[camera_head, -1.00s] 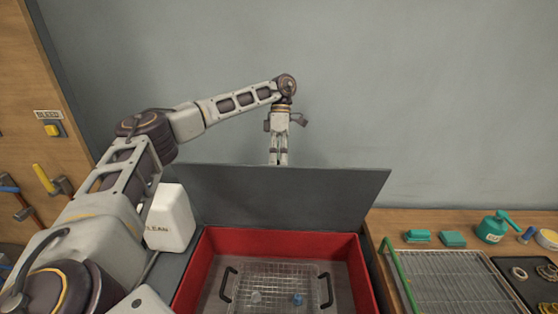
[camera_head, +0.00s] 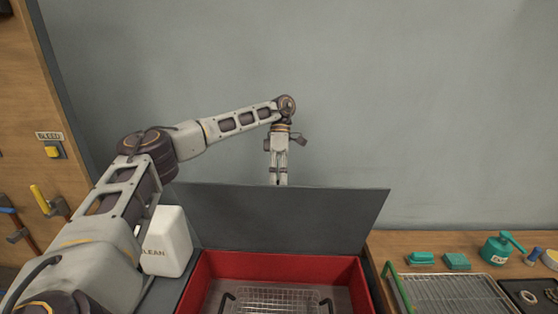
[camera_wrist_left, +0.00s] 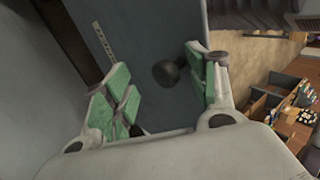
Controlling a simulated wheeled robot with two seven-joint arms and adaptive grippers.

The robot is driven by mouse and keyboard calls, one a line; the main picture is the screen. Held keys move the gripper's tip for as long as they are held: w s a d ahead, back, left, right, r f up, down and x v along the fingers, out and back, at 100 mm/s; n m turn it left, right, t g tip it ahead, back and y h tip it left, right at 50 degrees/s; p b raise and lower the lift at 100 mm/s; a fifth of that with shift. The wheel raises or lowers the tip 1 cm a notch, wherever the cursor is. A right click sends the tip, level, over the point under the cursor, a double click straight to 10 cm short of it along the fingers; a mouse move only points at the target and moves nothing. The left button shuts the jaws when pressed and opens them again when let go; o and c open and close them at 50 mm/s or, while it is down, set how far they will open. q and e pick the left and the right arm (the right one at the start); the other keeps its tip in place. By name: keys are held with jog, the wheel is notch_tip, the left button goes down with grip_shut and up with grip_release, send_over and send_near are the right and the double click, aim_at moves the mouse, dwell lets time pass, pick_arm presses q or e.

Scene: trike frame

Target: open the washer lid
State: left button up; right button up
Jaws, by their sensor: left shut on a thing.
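The washer lid (camera_head: 285,218) is a dark grey panel standing raised at the back of the red washer tub (camera_head: 275,259), which is open at the front. My left gripper (camera_head: 279,183) is at the middle of the lid's upper edge, fingertips partly hidden behind it. In the left wrist view the green-padded fingers of my left gripper (camera_wrist_left: 158,66) are on either side of a dark knob (camera_wrist_left: 171,72) on the lid (camera_wrist_left: 150,30). The gripper is shut on the lid; the exact contact is hard to see. My right gripper is out of view.
A wire basket (camera_head: 275,296) with dark handles sits in the tub. A white jug (camera_head: 166,243) marked CLEAN stands to the left. The wall is behind.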

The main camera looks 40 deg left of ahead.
pick_arm(q)
jog(key=v, duration=0.6)
jog(key=shift+r, duration=0.25)
dwell(0.6)
dwell(0.6)
